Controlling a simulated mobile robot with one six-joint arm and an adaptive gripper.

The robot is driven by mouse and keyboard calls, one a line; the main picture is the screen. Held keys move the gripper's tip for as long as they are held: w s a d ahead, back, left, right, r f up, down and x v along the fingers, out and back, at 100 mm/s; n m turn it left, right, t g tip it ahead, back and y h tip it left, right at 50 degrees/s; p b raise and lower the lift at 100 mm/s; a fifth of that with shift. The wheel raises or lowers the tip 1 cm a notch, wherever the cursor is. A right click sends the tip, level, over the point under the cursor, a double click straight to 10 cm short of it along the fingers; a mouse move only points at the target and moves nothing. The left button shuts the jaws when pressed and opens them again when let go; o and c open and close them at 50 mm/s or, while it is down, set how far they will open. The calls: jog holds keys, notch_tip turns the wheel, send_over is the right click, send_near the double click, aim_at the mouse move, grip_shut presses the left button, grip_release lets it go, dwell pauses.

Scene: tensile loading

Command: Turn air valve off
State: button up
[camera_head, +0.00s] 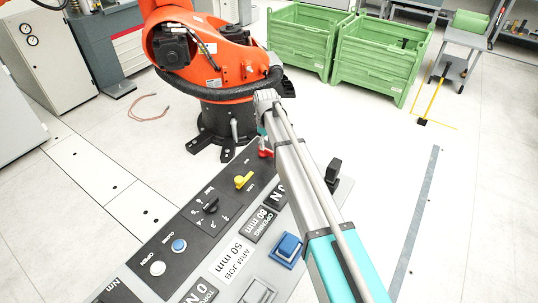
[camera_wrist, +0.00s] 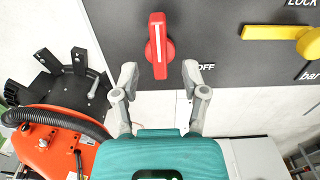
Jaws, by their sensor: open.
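The air valve is a red handle with a white line (camera_wrist: 157,42) on the dark control panel (camera_wrist: 205,25). In the wrist view the handle stands upright in the picture, and an OFF label shows right of its lower end. My gripper (camera_wrist: 160,74) is open, with one fingertip on each side of the handle's lower end. Gaps show between both fingertips and the handle, and the gripper holds nothing. In the head view the red handle (camera_head: 264,152) is at the panel's far end, partly covered by my arm. The fingers cannot be made out there.
A yellow lever (camera_wrist: 275,33) sits right of the red handle, near a LOCK label; it shows in the head view too (camera_head: 243,180). A black knob (camera_head: 210,205) and push buttons are nearer. A large orange robot (camera_head: 205,60) stands just behind the panel. Green crates (camera_head: 375,62) stand farther back.

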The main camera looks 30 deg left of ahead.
aim_at(266, 149)
jog(key=shift+f+b, duration=1.55)
jog(key=shift+f, duration=0.3)
grip_shut()
